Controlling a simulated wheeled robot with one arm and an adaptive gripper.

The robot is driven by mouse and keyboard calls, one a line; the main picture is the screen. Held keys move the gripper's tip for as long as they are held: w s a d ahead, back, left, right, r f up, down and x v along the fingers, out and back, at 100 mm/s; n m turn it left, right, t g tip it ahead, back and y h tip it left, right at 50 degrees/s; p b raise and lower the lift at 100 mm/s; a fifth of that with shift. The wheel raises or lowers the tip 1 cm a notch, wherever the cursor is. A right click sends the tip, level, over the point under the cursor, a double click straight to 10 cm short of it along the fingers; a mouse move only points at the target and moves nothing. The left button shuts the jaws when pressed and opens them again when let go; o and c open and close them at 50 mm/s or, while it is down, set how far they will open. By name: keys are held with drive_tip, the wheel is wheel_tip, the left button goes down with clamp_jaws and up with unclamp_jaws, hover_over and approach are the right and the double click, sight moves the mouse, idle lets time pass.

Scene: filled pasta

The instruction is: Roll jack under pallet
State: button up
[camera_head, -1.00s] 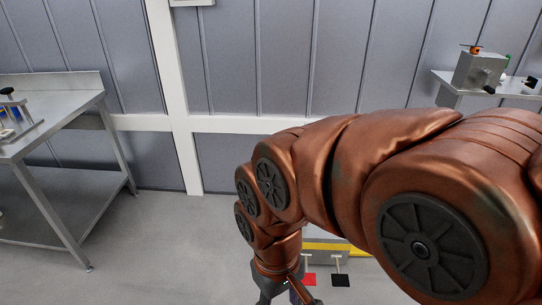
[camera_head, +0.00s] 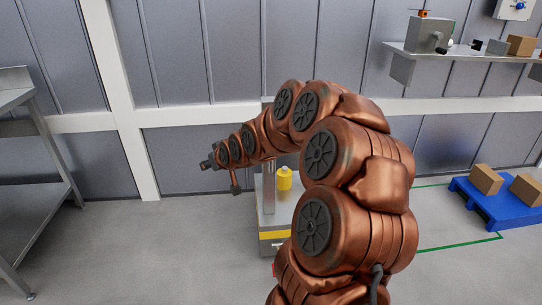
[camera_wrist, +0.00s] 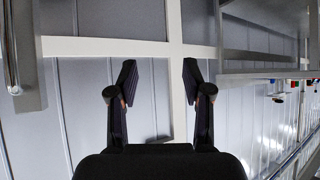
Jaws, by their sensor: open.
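A blue pallet (camera_head: 487,211) lies on the floor at the right of the head view, bearing cardboard boxes (camera_head: 486,179). I cannot make out a pallet jack for certain in either view. My gripper (camera_head: 208,163) is held out to the left at the end of my raised arm, far from the pallet. In the wrist view my gripper (camera_wrist: 158,78) is open and empty, facing the panelled wall. My arm hides the middle of the floor.
A grey unit with a yellow band (camera_head: 274,235) and a yellow cylinder (camera_head: 284,180) stands partly behind my arm. A steel table (camera_head: 42,215) is at left. A wall shelf (camera_head: 470,52) holds a machine and boxes. A green line (camera_head: 460,243) marks the floor. Left floor is clear.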

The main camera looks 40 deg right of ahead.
drive_tip(key=d+f+m+t+h+b, duration=0.25)
drive_tip(key=d+f+b, duration=0.25)
drive_tip(key=d, duration=0.9)
drive_tip(key=d+f+m+t+h+b, duration=0.1)
drive_tip(key=d+f+t+h+b, duration=0.3)
drive_tip(key=d, duration=1)
drive_tip(key=x, duration=0.8)
drive_tip(key=shift+f+g, duration=0.45)
drive_tip(key=shift+a, duration=0.15)
clamp_jaws()
